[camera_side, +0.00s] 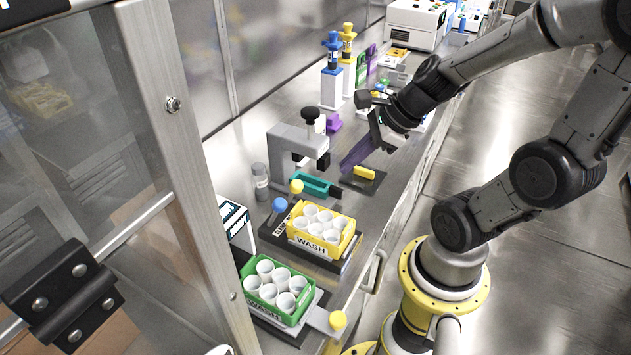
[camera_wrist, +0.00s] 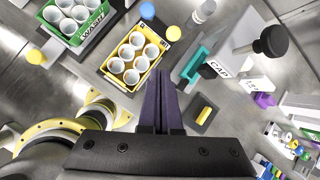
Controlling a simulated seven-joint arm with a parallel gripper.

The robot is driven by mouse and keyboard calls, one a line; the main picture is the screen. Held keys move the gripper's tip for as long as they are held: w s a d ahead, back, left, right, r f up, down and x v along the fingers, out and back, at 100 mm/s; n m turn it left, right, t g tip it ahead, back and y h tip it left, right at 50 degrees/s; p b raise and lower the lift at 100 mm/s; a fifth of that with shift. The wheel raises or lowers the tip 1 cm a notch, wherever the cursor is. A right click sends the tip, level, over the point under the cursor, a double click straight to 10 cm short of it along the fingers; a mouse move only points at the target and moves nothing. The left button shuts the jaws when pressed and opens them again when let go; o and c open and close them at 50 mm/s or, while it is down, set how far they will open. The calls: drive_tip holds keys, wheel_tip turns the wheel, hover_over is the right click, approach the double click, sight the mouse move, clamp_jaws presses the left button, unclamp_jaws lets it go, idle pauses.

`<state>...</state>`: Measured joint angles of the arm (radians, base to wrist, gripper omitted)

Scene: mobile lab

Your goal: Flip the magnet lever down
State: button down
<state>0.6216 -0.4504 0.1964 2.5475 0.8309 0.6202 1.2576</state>
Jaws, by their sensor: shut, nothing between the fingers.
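A yellow WASH rack (camera_side: 309,246) of white cups sits on a dark base, also in the wrist view (camera_wrist: 118,82). Behind it stand a blue ball knob (camera_side: 279,204) and a yellow ball knob (camera_side: 296,186), both raised; the wrist view also shows the blue knob (camera_wrist: 147,10) and yellow knob (camera_wrist: 174,32). A second yellow knob (camera_side: 337,320) is on the light base of the green WASH rack (camera_side: 278,289). No lettering legibly marks the magnet lever. My gripper (camera_side: 346,168), with purple fingers, is shut and empty, above the bench to the right of the yellow rack.
A grey press labelled CAP (camera_side: 290,140) with a black knob and teal tray (camera_side: 314,186) stands behind the yellow rack. A dark pad with a yellow block (camera_side: 364,173) lies below my gripper. Pipettes (camera_side: 332,75) stand farther back. A clear door panel (camera_side: 80,130) borders the left.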

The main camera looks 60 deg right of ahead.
drive_tip(key=d, duration=0.1)
drive_tip(key=s+d+f+m, duration=0.1)
drive_tip(key=shift+d+f+m, duration=0.15)
drive_tip(key=shift+d+m, duration=0.15)
approach(290, 195)
drive_tip(key=shift+d+f, duration=0.2)
drive_tip(key=shift+f, duration=0.75)
drive_tip(key=shift+d+f, duration=0.15)
drive_tip(key=shift+f, duration=0.8)
